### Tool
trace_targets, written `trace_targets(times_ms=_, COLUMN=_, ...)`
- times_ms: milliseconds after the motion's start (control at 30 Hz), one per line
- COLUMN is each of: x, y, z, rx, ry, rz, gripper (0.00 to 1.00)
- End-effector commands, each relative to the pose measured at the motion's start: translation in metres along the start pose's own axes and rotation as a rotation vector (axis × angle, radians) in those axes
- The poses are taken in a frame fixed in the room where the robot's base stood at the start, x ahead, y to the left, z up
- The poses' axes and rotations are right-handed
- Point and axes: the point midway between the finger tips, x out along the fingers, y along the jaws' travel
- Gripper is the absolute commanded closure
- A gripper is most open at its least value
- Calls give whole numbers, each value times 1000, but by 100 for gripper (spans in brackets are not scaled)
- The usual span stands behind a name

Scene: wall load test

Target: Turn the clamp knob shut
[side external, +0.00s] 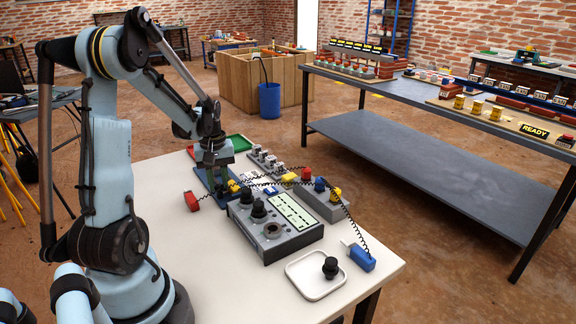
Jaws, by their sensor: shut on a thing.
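My gripper (214,168) points down over a blue fixture (203,178) at the back left of the white table. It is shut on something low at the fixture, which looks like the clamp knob. The knob is mostly hidden by the fingers, and I cannot tell how far it is turned. A small yellow part (233,186) lies at the fixture's right edge. A grey test box (290,238) with black knobs (258,208) and a light green panel (290,211) stands in front of the fixture.
A red plug (192,200) lies left of the fixture, and a blue plug (361,258) on a coiled black cord lies at the right. A white tray (305,290) holds a loose black knob (330,267). A green tray (238,143) is behind my gripper. The table's front left is clear.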

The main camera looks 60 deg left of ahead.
Motion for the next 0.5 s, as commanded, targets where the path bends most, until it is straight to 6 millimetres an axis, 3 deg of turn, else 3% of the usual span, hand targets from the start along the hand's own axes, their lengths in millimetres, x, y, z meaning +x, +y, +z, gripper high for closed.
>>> trace_targets(times_ms=500, x=0, y=0, z=1, rx=141, ry=-3, rz=1, gripper=100)
